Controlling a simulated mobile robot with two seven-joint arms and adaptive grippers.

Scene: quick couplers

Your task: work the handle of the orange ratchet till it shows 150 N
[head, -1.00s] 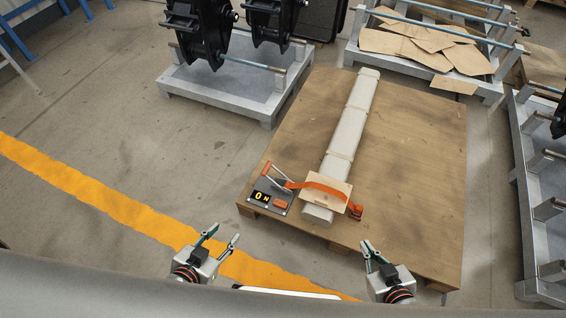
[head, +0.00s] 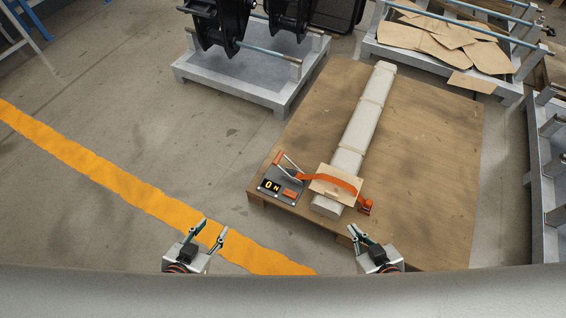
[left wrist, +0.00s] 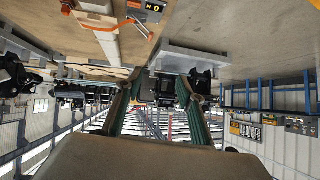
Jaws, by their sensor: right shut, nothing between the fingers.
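The orange ratchet's handle (head: 278,157) stands tilted up at the left end of an orange strap (head: 340,181). The strap passes over a cardboard piece (head: 325,187) and a long pale wrapped bar (head: 357,132). Beside the ratchet, a dark display (head: 271,185) reads 0 N. The display also shows upside down in the left wrist view (left wrist: 153,7). My left gripper (head: 212,229) is open and empty, in front of and left of the pallet. My right gripper (head: 355,233) is shut and empty near the pallet's front edge. Neither gripper touches the ratchet.
The wooden pallet (head: 440,150) carries the bar and ratchet. A grey rack (head: 240,85) with black couplers stands behind it at left. Another rack with cardboard sheets (head: 445,45) stands at the back right. The floor left of the pallet, crossed by a yellow line (head: 120,190), is clear.

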